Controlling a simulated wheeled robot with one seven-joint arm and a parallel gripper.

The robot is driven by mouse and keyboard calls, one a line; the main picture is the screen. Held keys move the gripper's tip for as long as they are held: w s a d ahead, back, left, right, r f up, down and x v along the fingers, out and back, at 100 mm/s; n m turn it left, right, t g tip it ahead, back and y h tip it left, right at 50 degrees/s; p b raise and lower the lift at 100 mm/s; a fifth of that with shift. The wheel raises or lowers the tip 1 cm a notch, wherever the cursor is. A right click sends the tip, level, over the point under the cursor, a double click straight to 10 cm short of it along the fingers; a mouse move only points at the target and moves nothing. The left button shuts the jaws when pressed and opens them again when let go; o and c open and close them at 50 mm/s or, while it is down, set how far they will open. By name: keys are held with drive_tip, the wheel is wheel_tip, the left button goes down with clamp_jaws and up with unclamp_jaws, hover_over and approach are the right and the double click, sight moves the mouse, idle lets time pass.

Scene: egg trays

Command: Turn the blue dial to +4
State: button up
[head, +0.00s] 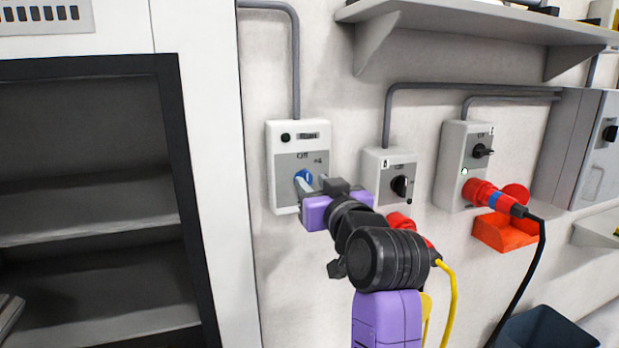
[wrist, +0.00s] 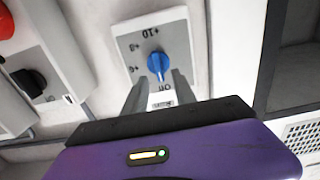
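The blue dial (head: 303,175) is on a white and grey control box (head: 284,180) on the wall, left of centre in the head view. In the wrist view the dial (wrist: 157,62) sits just past my fingertips, with the "Off" mark below it and "+10" above. Its raised grip runs roughly up and down there, narrow end toward "Off"; the exact setting is hard to read. My gripper (wrist: 158,82) is open, one finger on each side below the dial. The fingers look apart from the dial. In the head view my gripper (head: 314,184) partly covers the box's lower right.
A smaller box with a black knob (head: 400,187) stands close on the right. Beyond it are a box with a black switch (head: 481,151) and a red plug (head: 489,196) with a black cable. A shelf (head: 450,18) juts out above. An open dark cabinet (head: 90,190) is at left.

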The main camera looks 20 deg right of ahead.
drive_tip(key=shift+w, duration=1.35)
clamp_jaws()
drive_tip(key=m, duration=0.4)
drive_tip(key=shift+d+m+p, duration=0.25)
drive_tip(key=shift+m+p, duration=0.05)
drive_tip(key=shift+p, duration=0.1)
drive_tip(key=shift+d+f+m, duration=0.1)
drive_tip(key=shift+m, duration=0.9)
drive_tip(key=shift+d+f+m, duration=0.1)
drive_tip(key=shift+m, duration=0.9)
